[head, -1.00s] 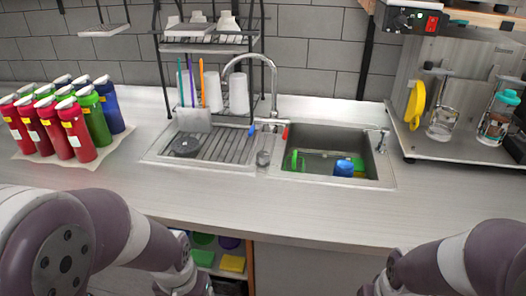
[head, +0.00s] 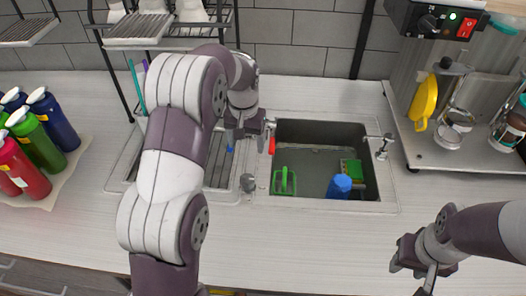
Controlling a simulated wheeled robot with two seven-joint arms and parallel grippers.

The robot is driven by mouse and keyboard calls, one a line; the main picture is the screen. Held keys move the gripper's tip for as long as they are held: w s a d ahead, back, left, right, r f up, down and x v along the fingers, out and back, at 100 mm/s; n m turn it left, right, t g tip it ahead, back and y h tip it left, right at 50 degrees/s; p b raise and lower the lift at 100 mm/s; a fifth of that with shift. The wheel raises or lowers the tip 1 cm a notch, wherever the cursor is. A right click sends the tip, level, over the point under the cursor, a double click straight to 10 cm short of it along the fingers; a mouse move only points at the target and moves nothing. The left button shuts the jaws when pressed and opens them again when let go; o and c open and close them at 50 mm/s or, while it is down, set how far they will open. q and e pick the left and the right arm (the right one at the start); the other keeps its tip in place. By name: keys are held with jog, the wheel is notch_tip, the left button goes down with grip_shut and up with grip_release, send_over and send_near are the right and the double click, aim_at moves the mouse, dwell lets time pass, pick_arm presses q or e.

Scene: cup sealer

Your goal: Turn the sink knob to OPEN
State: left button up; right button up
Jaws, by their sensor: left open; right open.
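The sink basin (head: 325,203) is in the middle of the head view. At its left rim are a red handle (head: 272,145) and a blue handle (head: 230,147). A small metal fitting (head: 383,146) stands at the right rim. My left gripper (head: 246,143) is open above the left rim, pointing down between the two handles. I cannot tell if it touches either. My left arm and gripper hide the faucet spout and base. My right gripper (head: 412,278) is open and empty, low at the right, well apart from the sink.
A green-handled item (head: 284,181), a blue item (head: 339,187) and a green-yellow sponge (head: 353,169) are in the basin. Bottles (head: 37,140) stand at the left. The rack (head: 100,30) is behind my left arm. A metal machine (head: 470,145) stands at the right. The front counter is clear.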

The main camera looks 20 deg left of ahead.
aim_at(247, 178)
pick_arm(q)
jog(key=f+p, duration=0.1)
jog(key=f, duration=0.2)
jog(key=s+f+p, duration=0.1)
jog(key=f, duration=0.3)
jog(key=s+f+p, duration=0.1)
jog(key=f, duration=0.3)
jog(key=shift+s+d+p, duration=0.15)
jog(key=shift+d+p, duration=0.15)
jog(key=shift+p, duration=0.1)
jog(key=shift+s+d+f, duration=0.1)
jog(key=shift+s+f, duration=0.15)
jog(key=shift+s, duration=0.1)
jog(key=shift+w+f, duration=0.1)
jog(key=shift+w, duration=0.1)
jog(key=c, duration=1.1)
pick_arm(e)
jog(key=r, duration=0.1)
jog(key=s+r, duration=0.2)
jog(key=r, duration=0.1)
jog(key=shift+d, duration=0.3)
